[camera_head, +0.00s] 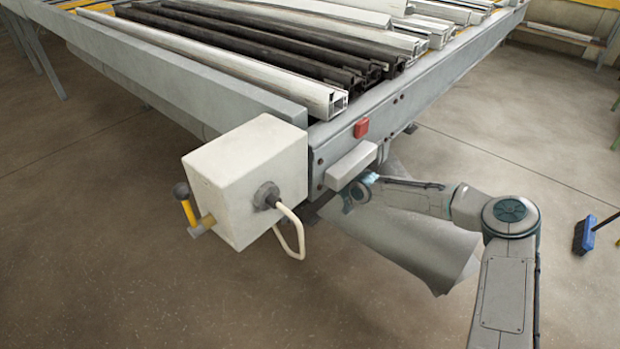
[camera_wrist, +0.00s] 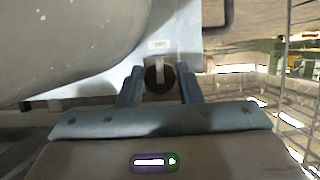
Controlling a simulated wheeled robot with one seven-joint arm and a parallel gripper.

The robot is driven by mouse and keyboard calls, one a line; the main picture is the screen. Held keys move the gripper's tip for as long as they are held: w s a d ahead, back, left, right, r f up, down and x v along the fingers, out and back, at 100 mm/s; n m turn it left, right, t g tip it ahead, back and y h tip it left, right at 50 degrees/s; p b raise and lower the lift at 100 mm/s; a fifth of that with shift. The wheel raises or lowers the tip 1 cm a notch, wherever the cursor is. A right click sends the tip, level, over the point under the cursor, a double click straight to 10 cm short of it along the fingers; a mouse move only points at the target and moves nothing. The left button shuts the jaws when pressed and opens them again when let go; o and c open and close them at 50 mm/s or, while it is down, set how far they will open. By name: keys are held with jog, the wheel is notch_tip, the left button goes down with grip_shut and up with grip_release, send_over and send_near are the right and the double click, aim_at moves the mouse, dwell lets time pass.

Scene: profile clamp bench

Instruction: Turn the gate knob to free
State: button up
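The gate knob (camera_wrist: 154,79) shows in the wrist view as a dark round knob with a pale bar across it, below a small white label (camera_wrist: 159,44) on a light grey-blue face. The bar stands about upright in the picture. My gripper (camera_wrist: 160,88) is open, one finger on each side of the knob. Narrow gaps seem to show beside it; I cannot tell how far the fingertips are from the face. In the head view my gripper (camera_head: 347,197) is low at the bench's near corner, partly hidden, and the knob is not visible.
The bench frame (camera_head: 410,98) carries light and dark profiles. A white box (camera_head: 225,180) with a yellow-handled lever and a cable is left of my gripper.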

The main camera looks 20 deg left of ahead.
jog(key=shift+f+n+t+b, duration=0.15)
jog(key=shift+n+t+b, duration=0.25)
jog(key=shift+b, duration=1.3)
jog(key=b, duration=0.2)
jog(key=shift+f+n+b, duration=0.1)
jog(key=shift+n+b, duration=0.2)
jog(key=shift+b, duration=0.1)
jog(key=shift+s+n+t+b, duration=0.1)
jog(key=shift+n+t+b, duration=1.5)
jog(key=shift+b, duration=2.85)
jog(key=shift+n+t+b, duration=0.75)
jog(key=shift+n+b, duration=1.65)
jog(key=shift+b, duration=2.05)
jog(key=shift+s+n+t+b, duration=0.1)
jog(key=shift+n+t+b, duration=1.5)
jog(key=shift+b, duration=2.85)
jog(key=shift+w+n+g, duration=0.1)
jog(key=shift+n+g, duration=0.35)
jog(key=shift+n, duration=0.05)
